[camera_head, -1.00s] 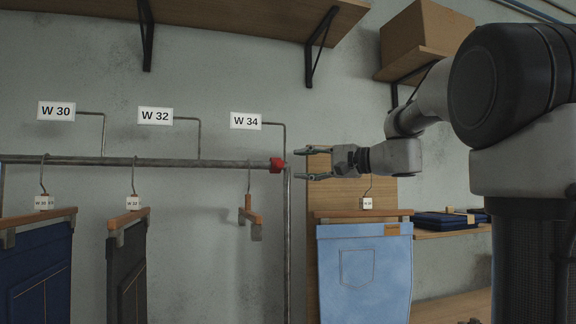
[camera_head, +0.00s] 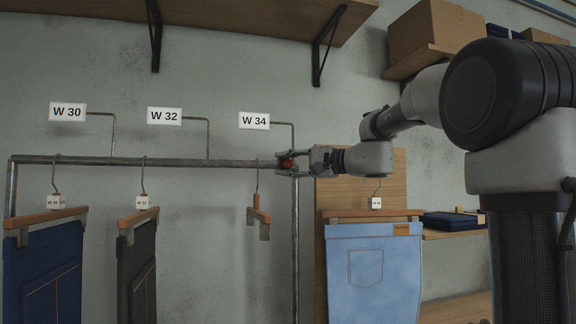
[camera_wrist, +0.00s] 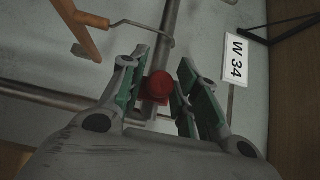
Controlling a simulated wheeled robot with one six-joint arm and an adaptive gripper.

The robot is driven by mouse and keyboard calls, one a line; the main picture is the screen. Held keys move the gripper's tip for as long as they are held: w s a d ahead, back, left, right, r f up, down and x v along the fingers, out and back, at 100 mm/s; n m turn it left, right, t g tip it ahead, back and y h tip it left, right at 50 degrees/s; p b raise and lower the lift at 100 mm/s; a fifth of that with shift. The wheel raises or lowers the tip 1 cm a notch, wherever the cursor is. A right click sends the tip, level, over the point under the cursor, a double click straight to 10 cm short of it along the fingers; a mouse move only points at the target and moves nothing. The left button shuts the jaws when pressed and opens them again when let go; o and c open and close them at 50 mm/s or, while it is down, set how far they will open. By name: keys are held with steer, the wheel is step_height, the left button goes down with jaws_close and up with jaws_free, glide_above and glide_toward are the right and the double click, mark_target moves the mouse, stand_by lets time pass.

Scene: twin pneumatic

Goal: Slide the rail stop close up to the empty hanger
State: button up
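The red rail stop (camera_head: 287,164) sits at the right end of the grey rail (camera_head: 200,162). It also shows in the wrist view (camera_wrist: 158,88). The empty wooden hanger (camera_head: 260,215) hangs from the rail just left of the stop, under the W 34 sign; part of it shows at the upper left of the wrist view (camera_wrist: 88,35). A short stretch of bare rail lies between its hook and the stop. My gripper (camera_head: 287,164) is at the rail end, with one finger on each side of the stop. The fingers look open, with narrow gaps beside the stop.
Hangers with dark trousers hang under W 30 (camera_head: 67,112) and W 32 (camera_head: 164,116). The W 34 sign (camera_head: 254,121) stands above my gripper. Light blue jeans (camera_head: 372,275) hang at the right below my arm. A shelf with brackets (camera_head: 240,20) runs above.

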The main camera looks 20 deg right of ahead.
jaws_close()
glide_toward(252, 164)
steer(key=shift+x, duration=2.2)
steer(key=shift+o, duration=2.4)
jaws_free()
steer(key=v, duration=1.2)
